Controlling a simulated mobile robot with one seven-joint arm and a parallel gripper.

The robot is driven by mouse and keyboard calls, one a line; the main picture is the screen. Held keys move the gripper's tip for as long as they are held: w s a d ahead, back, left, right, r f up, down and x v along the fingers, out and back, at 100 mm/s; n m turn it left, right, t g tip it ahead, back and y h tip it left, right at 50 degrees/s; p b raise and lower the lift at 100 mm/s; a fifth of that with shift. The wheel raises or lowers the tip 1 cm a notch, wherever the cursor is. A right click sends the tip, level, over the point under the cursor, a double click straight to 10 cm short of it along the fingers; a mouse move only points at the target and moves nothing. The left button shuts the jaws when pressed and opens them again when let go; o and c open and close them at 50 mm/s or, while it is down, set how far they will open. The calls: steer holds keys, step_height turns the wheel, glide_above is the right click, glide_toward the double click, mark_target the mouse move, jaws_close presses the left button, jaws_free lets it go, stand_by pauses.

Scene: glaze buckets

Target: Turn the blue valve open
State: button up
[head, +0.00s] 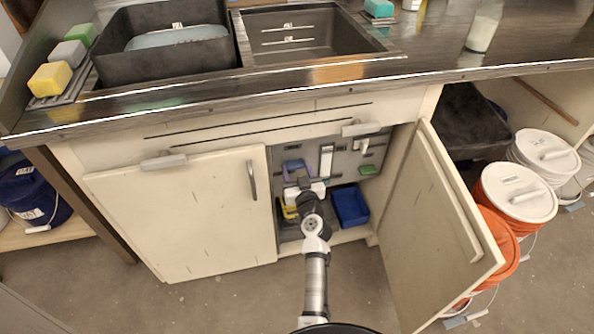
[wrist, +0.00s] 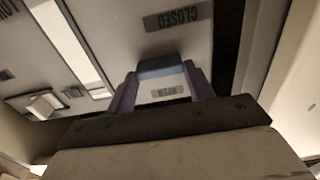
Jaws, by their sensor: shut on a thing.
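In the wrist view, the blue valve's handle (wrist: 163,67) is a short blue-grey bar on a pale panel, between the two purple fingers of my gripper (wrist: 165,82). My gripper is shut on it. An upside-down OPEN label (wrist: 168,91) shows between the fingers, and an upside-down CLOSED label (wrist: 178,18) is on the panel beyond the bar. In the head view, my gripper (head: 297,172) reaches into the open cabinet under the sink, with the blue handle (head: 295,163) at its fingertips. The valve's stem is hidden.
The cabinet's right door (head: 435,230) stands open and its left door (head: 185,215) is closed. A blue bin (head: 350,205) and a yellow thing (head: 288,210) are inside near my arm. Orange buckets (head: 515,190) stand on the right. A white lever (head: 326,160) is on the cabinet's back panel.

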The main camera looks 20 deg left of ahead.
steer(key=shift+m, duration=0.3)
steer(key=m+b, duration=0.1)
steer(key=m, duration=0.2)
steer(key=shift+w+d+m, duration=0.1)
steer(key=shift+m, duration=0.2)
steer(key=m, duration=0.4)
steer(key=shift+d+m, duration=0.1)
steer(key=shift+m, duration=0.2)
steer(key=m, duration=0.4)
steer(key=shift+w+m, duration=0.1)
steer(key=shift+m, duration=0.2)
steer(key=shift+f+m+p, duration=0.1)
steer(key=shift+m+p, duration=0.5)
steer(key=shift+m, duration=1.6)
steer(key=o, duration=1)
steer(key=shift+f, duration=0.1)
